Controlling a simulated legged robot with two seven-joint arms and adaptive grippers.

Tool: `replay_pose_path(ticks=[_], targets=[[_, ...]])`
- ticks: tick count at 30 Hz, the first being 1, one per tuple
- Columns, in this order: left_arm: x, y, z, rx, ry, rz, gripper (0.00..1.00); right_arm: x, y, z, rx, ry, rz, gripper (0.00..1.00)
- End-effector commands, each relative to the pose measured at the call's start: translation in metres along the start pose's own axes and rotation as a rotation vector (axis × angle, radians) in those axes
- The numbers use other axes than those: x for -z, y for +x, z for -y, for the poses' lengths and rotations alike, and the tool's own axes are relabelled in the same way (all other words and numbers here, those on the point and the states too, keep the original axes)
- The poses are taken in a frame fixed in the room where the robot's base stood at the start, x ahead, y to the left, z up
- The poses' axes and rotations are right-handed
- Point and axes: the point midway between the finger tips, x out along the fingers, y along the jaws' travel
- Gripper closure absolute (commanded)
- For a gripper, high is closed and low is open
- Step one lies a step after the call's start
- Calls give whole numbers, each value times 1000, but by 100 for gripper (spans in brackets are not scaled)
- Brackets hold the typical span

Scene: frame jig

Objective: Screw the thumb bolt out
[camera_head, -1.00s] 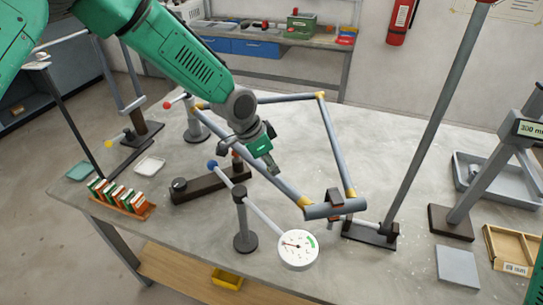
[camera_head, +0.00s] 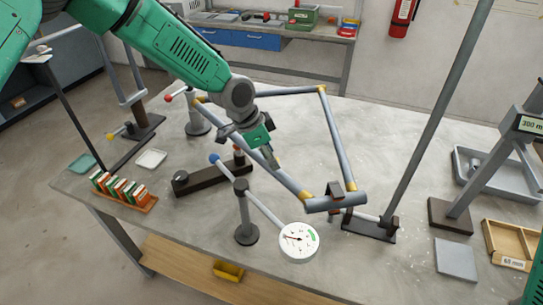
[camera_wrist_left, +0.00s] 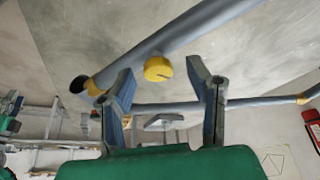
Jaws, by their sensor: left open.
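The thumb bolt appears to be the yellow round knob (camera_wrist_left: 158,68) in the left wrist view, on the underside of a grey tube. I cannot pick it out in the head view, where my gripper covers that area. The tube belongs to a grey frame with brass-coloured corners (camera_head: 335,135) on the table. My left gripper (camera_head: 272,158) is over the frame's near long tube. In the left wrist view its two fingers (camera_wrist_left: 160,78) are open and apart, with the knob between and just beyond their tips. I cannot tell whether they touch it. My right gripper is out of view.
A dial gauge (camera_head: 299,242) on a post stands in front of the frame. A dark block with posts (camera_head: 205,178) and a book-like row (camera_head: 124,190) lie left. A slanted post (camera_head: 440,115), grey tray (camera_head: 495,178) and wooden box (camera_head: 508,245) are right.

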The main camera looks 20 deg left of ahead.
Motion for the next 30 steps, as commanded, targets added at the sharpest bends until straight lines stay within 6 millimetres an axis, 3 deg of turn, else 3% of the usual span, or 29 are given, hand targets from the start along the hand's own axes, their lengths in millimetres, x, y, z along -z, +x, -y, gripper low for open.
replay_pose_path(ticks=[15, 21, 30], targets=[[0, -97, 3, 1, -1, -2, 54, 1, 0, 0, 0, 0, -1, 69], [-1, -112, 3, 0, 0, 0, 54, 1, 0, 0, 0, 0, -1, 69], [-1, -113, 2, -1, -1, 0, 54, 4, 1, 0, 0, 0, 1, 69]])
